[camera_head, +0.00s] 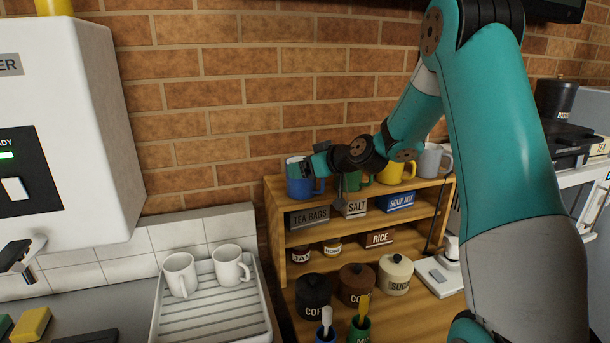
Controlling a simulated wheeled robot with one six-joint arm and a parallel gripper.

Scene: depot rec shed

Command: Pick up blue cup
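The blue cup (299,186) stands at the left end of the top board of a wooden shelf (276,225), against the brick wall. Its handle points right. My gripper (306,164) is at the cup's upper part and covers some of its rim. I cannot tell whether it touches the cup, or whether its fingers are open or shut. The fingertips are small and partly hidden by the wrist.
Right of the blue cup stand a green cup (366,180), a yellow cup (391,173) and a grey cup (431,163). My arm crosses in front of them. Labelled boxes and jars fill the lower boards. Two white mugs (180,274) stand on a drying rack (212,318).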

